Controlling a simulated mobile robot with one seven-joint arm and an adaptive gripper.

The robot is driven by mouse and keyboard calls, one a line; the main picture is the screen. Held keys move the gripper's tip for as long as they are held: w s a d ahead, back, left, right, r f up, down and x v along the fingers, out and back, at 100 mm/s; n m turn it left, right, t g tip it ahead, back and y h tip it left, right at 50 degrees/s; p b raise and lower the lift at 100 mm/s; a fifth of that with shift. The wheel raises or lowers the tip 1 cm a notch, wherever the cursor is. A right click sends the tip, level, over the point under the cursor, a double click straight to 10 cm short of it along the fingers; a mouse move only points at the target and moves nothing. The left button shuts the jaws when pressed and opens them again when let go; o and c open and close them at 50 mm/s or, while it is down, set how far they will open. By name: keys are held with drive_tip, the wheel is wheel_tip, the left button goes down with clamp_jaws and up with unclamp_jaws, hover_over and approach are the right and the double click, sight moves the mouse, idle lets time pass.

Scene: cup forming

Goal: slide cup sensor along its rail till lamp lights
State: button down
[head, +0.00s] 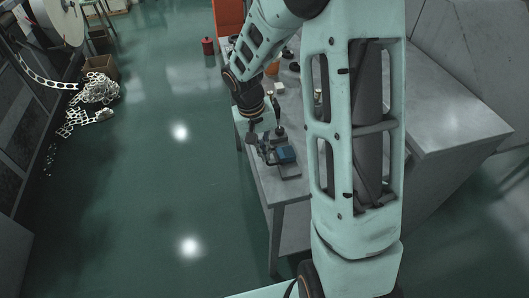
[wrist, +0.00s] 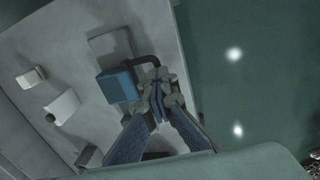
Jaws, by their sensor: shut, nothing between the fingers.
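A blue block (head: 286,155) sits on a grey base plate (head: 291,170) near the left edge of the bench. In the wrist view the blue block (wrist: 118,86) stands beside the plate (wrist: 110,45), and a black bent piece (wrist: 148,62) reaches from near it toward my fingers. I cannot tell for certain which part is the cup sensor or its rail. My gripper (head: 266,152) is shut and empty, just left of the block; its fingertips also show in the wrist view (wrist: 158,88). I cannot tell whether they touch the black piece. No lit lamp is discernible.
The grey bench (head: 268,184) carries several small pale blocks, among them one (wrist: 63,106) in the wrist view. The green floor (head: 150,190) left of the bench is clear.

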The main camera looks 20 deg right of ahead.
drive_tip(key=shift+f, duration=0.1)
drive_tip(key=shift+w+b, duration=0.15)
drive_tip(key=shift+b, duration=0.25)
drive_tip(key=c, duration=2.6)
unclamp_jaws()
drive_tip(key=shift+c, duration=0.2)
drive_tip(key=o, duration=0.5)
drive_tip(key=shift+o, duration=0.2)
wheel_tip(320, 180, up, 12)
drive_tip(key=a, duration=0.2)
drive_tip(key=shift+f, duration=0.1)
